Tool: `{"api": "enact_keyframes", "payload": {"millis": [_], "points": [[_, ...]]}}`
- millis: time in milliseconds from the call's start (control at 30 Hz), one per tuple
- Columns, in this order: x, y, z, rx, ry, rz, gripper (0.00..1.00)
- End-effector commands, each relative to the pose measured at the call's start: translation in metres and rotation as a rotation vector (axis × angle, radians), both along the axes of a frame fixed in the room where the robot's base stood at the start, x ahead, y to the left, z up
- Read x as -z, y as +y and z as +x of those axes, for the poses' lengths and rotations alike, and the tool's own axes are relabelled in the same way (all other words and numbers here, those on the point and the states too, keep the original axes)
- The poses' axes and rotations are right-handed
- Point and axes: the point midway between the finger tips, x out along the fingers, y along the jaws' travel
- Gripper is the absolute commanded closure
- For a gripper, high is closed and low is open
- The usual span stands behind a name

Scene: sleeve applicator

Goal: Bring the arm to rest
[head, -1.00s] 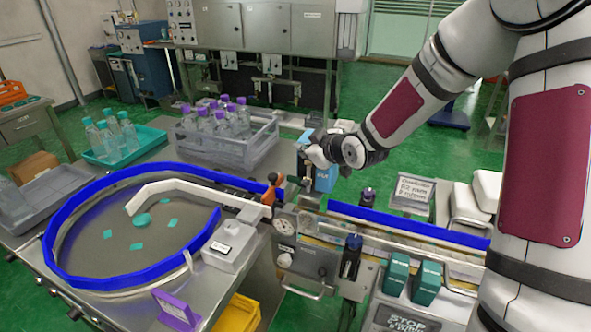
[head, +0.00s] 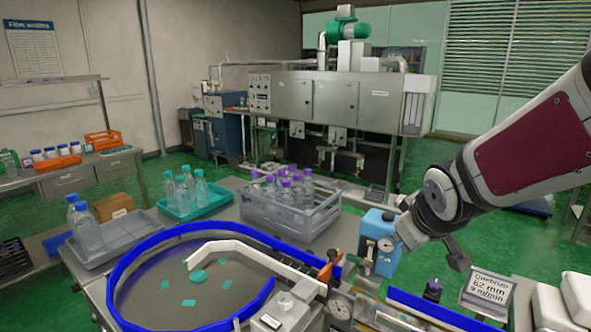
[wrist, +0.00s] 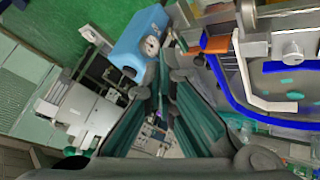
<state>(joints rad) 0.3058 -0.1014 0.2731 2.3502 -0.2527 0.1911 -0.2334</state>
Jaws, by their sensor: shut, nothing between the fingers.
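My gripper (wrist: 163,78) shows in the wrist view with its two dark fingers drawn together and nothing held between them.
A round table with a blue rail (head: 120,267) lies at front left. A grey crate (head: 290,215) of purple-capped bottles stands behind it, beside a teal tray (head: 215,205). A conveyor with a blue rail (head: 435,308) and a small sign (head: 488,292) are at lower right.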

Motion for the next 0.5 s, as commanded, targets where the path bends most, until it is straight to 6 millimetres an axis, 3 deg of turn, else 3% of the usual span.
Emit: {"api": "enact_keyframes", "payload": {"millis": [33, 200, 400, 500], "points": [[-0.011, 0.000, -0.020, 0.035, 0.012, 0.005, 1.00], [-0.030, 0.001, -0.093, 0.172, 0.086, 0.070, 1.00], [-0.038, 0.010, -0.178, 0.294, 0.178, 0.193, 1.00], [-0.036, 0.015, -0.211, 0.328, 0.220, 0.250, 1.00]]}}
